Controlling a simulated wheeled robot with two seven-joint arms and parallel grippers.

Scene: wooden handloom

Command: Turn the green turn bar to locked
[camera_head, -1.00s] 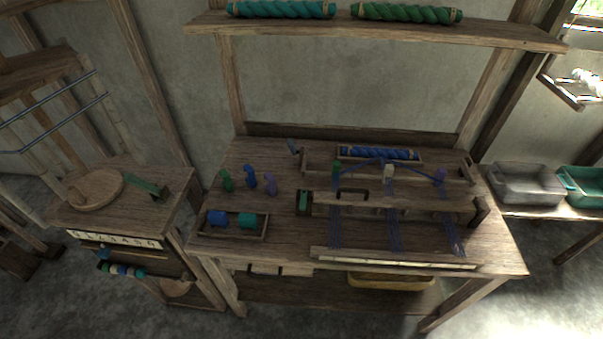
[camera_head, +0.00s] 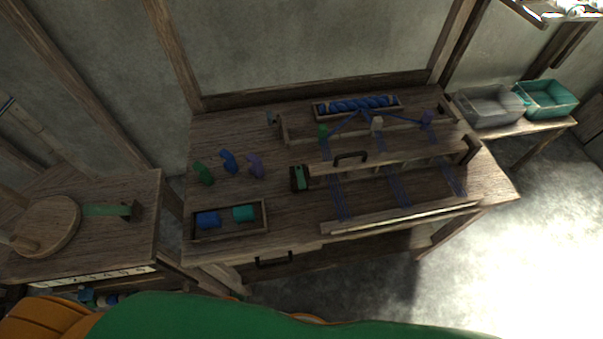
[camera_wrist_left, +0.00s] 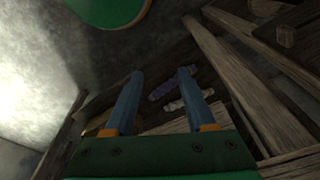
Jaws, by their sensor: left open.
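A green bar (camera_head: 104,210) lies flat on the small wooden stand at the left of the head view. Its right end meets a small upright wooden block (camera_head: 130,210); I cannot tell whether it is engaged. A smaller green block (camera_head: 300,179) sits in a dark holder at the left end of the loom's beam. I cannot tell which way either one is set. My left gripper (camera_wrist_left: 160,74) shows only in the left wrist view, its two blue fingers apart with nothing between them. The green bar is not recognisable there. My right gripper is not in view.
A round wooden disc (camera_head: 45,226) lies beside the green bar. The loom table (camera_head: 300,235) stands to the right, with pegs and a tray (camera_head: 229,235) of blue and teal spools. Grey (camera_head: 488,107) and teal (camera_head: 548,99) bins stand at the far right.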

